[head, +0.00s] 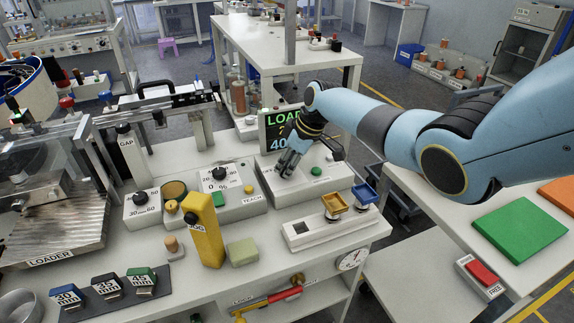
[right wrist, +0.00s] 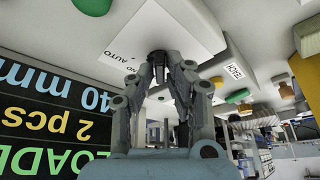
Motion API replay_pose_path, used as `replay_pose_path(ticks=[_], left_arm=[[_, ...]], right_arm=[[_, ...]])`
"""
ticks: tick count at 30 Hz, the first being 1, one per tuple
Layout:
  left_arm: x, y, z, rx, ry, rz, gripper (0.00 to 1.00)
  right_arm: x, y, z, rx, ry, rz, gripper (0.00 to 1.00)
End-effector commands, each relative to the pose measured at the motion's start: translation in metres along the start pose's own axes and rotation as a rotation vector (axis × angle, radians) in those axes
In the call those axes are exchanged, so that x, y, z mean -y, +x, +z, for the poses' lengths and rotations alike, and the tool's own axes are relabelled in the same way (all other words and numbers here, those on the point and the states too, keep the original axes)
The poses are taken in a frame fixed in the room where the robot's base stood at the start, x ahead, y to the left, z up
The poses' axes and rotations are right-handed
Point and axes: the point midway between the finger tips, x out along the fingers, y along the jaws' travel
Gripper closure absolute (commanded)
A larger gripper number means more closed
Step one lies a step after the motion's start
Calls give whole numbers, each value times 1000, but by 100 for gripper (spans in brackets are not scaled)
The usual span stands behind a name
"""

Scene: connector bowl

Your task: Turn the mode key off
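The mode key sits on a white control box (head: 325,187) below a dark screen. The key itself is mostly hidden by my fingers; a dark piece shows between the fingertips in the right wrist view (right wrist: 157,58). Beside it lies a white label plate (right wrist: 125,38) reading AUTO and another word, upside down. My right gripper (head: 287,171) reaches down onto the left part of this box. In the right wrist view my gripper (right wrist: 160,62) has its fingers drawn close around the dark piece. Which way the key points cannot be told. My left gripper is not in view.
The lit screen (head: 280,128) stands right behind my gripper. A green button (head: 316,171) is to its right. The TEACH box (head: 228,196) is to the left; a yellow post (head: 203,230) stands in front. A white fixture (head: 330,227) with two coloured trays is nearer the front edge.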

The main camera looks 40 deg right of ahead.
Motion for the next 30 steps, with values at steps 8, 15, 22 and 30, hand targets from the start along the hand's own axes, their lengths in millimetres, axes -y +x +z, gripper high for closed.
replay_pose_path(ticks=[8,15,22,30], left_arm=[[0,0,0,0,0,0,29],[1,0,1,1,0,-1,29],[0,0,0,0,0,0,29],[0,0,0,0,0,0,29]], right_arm=[[0,0,0,0,1,0,67],[-1,-8,0,-2,1,2,67],[-2,-49,0,-2,-1,5,67],[-1,-103,0,-1,0,2,67]])
